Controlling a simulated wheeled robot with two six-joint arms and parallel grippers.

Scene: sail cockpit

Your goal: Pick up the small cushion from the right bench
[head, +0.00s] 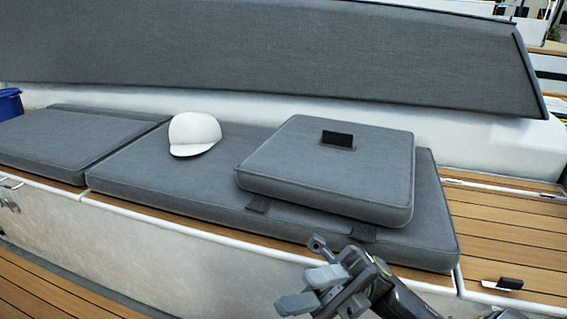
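The small cushion (305,165) is a grey square pad with piped edges. It lies flat on top of the longer grey bench cushion (190,190), toward its right end. A black upright tab (337,140) stands on its top face. Two dark straps show at its front lower edge, one at the left (258,203) and one at the right (363,232). My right gripper (308,288) is in front of and below the small cushion, apart from it, near the bench's front face. Its two grey fingers are apart with nothing between them. My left gripper is out of view.
A white cap (194,134) lies on the bench cushion left of the small cushion. Another grey seat pad (70,140) is further left, with a blue bucket (9,103) beyond. A tall grey backrest (270,50) runs behind. Bare teak (505,225) is at the right.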

